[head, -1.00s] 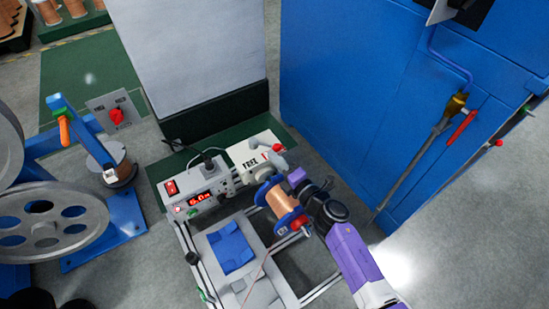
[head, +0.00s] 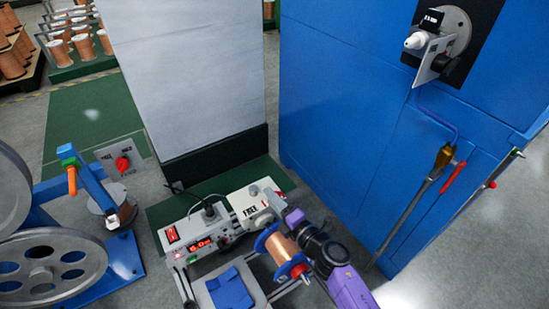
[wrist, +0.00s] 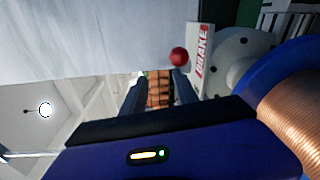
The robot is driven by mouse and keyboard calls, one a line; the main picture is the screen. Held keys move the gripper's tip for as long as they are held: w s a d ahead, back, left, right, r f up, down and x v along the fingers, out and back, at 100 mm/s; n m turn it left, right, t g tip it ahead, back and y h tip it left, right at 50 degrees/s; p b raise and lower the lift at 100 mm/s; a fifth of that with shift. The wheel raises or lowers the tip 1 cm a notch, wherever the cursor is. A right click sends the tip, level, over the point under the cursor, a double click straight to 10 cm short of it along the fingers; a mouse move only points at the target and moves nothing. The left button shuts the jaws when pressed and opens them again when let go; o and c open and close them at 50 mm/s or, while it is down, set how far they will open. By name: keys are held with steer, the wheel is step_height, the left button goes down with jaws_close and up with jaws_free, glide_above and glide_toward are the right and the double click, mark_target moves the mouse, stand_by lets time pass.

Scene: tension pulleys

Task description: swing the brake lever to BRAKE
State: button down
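The brake plate (head: 240,201) is a white panel marked FREE, on the bench unit behind the copper spool. A red knob (head: 281,193) shows at its right edge, partly hidden by a grey lever part. In the wrist view the red ball knob (wrist: 179,56) stands beside the red BRAKE lettering (wrist: 202,52). My gripper (head: 292,214) is just below and right of the knob in the head view. In the wrist view my gripper (wrist: 157,82) has its two dark fingers apart, with nothing held. The knob appears just above the right finger, not between the fingers; contact cannot be told.
The copper spool (head: 284,246) with blue flanges is close beside my gripper and fills the right of the wrist view. A blue cabinet (head: 345,130) rises behind and right. Grey wheels (head: 45,265) are far left.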

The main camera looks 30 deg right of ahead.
step_height(320, 180, up, 16)
steer(key=p, duration=1.1)
steer(key=shift+d+r, duration=0.15)
steer(key=shift+d, duration=0.15)
